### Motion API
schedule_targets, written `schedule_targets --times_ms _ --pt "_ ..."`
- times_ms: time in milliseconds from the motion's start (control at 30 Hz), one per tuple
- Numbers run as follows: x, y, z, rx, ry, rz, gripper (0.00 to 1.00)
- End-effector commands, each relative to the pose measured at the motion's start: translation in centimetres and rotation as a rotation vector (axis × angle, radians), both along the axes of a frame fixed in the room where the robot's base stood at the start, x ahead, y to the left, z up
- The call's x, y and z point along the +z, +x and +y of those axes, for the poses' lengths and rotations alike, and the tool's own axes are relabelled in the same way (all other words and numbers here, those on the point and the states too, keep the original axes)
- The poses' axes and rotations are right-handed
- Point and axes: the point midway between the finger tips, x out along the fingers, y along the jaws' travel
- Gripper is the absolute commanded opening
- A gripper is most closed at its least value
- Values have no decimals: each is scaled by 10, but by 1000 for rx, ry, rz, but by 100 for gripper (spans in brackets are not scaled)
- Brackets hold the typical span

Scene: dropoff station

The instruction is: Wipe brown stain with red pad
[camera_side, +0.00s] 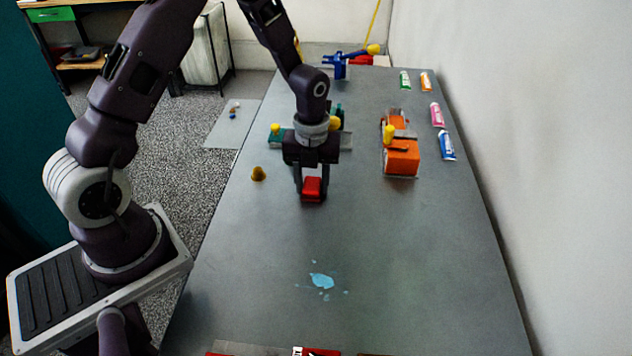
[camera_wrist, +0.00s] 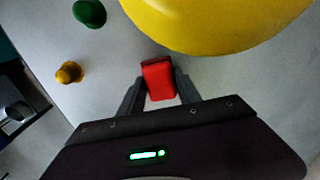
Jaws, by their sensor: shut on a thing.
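My gripper (camera_side: 312,190) is shut on a red pad (camera_side: 313,187), a small block held between the two fingers over the middle of the grey table. The pad also shows in the wrist view (camera_wrist: 158,80), upright between the fingertips. I cannot tell whether its lower face touches the table. A light blue stain (camera_side: 321,281) with small splashes lies on the table nearer the camera, apart from the pad. I see no brown stain in either view; part of the table behind my gripper is hidden.
A small brownish-yellow knob (camera_side: 258,173) stands left of my gripper. Several tubes, including a blue one (camera_side: 447,146), lie along the right edge. Green and yellow parts are partly hidden behind my wrist. Table is clear around the blue stain.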

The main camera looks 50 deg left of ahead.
Motion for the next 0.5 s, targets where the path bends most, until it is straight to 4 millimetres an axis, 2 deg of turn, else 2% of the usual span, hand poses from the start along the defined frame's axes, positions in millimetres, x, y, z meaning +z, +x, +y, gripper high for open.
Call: schedule_targets --times_ms 500 --pt "0 -33 34 1 1 1 0"
